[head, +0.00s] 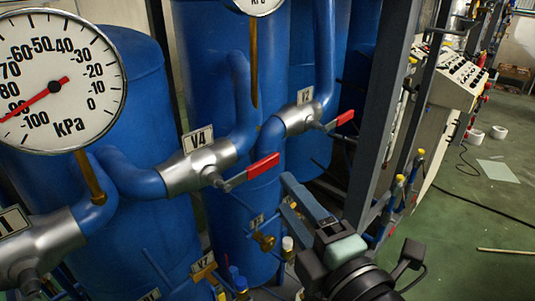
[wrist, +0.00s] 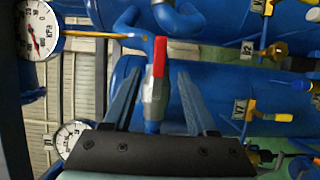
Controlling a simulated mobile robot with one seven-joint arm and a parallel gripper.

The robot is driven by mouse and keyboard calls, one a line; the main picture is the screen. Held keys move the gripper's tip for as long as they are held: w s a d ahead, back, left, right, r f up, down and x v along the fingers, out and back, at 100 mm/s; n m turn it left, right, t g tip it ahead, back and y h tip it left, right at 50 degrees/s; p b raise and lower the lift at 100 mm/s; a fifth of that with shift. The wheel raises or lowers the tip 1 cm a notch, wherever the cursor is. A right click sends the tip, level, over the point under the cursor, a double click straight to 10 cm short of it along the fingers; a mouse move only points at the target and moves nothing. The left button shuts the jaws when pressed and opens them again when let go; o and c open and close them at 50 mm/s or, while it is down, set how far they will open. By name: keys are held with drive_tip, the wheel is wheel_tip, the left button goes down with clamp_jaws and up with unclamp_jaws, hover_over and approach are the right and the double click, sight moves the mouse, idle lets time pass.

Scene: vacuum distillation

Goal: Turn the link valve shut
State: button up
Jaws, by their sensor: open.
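In the head view, a silver valve (head: 198,168) tagged V4 has a red lever handle (head: 250,172) pointing right and up. Another silver valve (head: 298,119) with a red handle (head: 340,120) sits farther back to the right. I cannot tell from the tags which is the link valve. My gripper (head: 287,194) is low at the centre, right of the V4 handle. In the wrist view, my gripper (wrist: 160,80) is open, its fingers either side of a silver valve body (wrist: 154,98) with a red handle (wrist: 160,57). Contact cannot be told.
Blue tanks (head: 85,220) and blue pipes crowd the left and middle. A large pressure gauge (head: 60,80) on a brass stem is at the left. A grey frame post (head: 378,110) stands right of the tanks. Open green floor (head: 480,225) lies at the right.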

sight(266, 167)
drive_tip(key=p+x, duration=0.4)
drive_tip(key=x, duration=0.5)
drive_tip(key=shift+w+r, duration=0.1)
drive_tip(key=shift+r, duration=0.1)
drive_tip(key=shift+w+a+f+p, duration=0.15)
drive_tip(key=shift+w+p, duration=0.2)
drive_tip(key=shift+w, duration=0.1)
clamp_jaws()
idle(0.6)
